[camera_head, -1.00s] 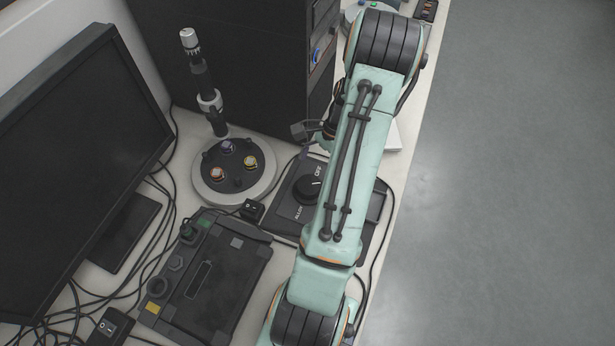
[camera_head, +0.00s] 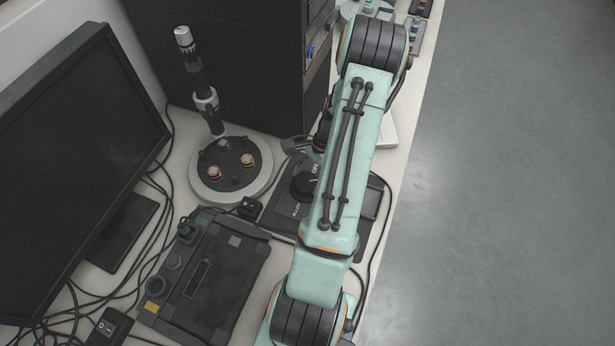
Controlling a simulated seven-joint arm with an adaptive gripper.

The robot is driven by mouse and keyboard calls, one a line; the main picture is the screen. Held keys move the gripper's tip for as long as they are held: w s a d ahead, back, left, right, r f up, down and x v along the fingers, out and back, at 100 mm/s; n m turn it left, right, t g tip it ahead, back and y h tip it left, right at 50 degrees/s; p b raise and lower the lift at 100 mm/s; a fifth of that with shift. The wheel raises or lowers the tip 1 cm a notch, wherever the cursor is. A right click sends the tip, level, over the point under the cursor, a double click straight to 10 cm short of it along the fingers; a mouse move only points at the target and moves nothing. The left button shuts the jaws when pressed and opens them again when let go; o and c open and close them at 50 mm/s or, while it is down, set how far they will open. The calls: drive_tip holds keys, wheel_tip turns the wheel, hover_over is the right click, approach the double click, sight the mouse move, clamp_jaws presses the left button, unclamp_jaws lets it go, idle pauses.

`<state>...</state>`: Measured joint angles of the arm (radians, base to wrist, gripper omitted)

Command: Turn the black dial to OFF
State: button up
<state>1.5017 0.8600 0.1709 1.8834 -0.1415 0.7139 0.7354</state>
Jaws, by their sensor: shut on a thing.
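The black dial (camera_head: 303,187) sits on a dark control panel (camera_head: 283,215), partly covered by my arm.
A round base (camera_head: 262,184) with coloured knobs and an upright post stands left of the panel. A small black switch (camera_head: 250,207) and a dark box (camera_head: 215,285) lie nearer. A monitor (camera_head: 75,150) and loose cables fill the left. A dark cabinet (camera_head: 240,65) stands behind.

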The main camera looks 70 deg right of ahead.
drive_tip(key=n+g, duration=0.1)
drive_tip(key=n, duration=0.2)
drive_tip(key=n+g, duration=0.1)
drive_tip(key=n, duration=0.2)
drive_tip(key=shift+w+y, duration=0.15)
drive_tip(key=shift+y, duration=0.15)
drive_tip(key=n+g, duration=0.1)
drive_tip(key=n, duration=0.2)
drive_tip(key=n+g, duration=0.1)
drive_tip(key=n, duration=0.1)
drive_tip(key=shift+a+n+g+h, duration=0.1)
drive_tip(key=shift+n+g+h, duration=0.2)
drive_tip(key=shift+n+h, duration=0.1)
drive_tip(key=o, duration=1.2)
drive_tip(key=shift+c, duration=0.2)
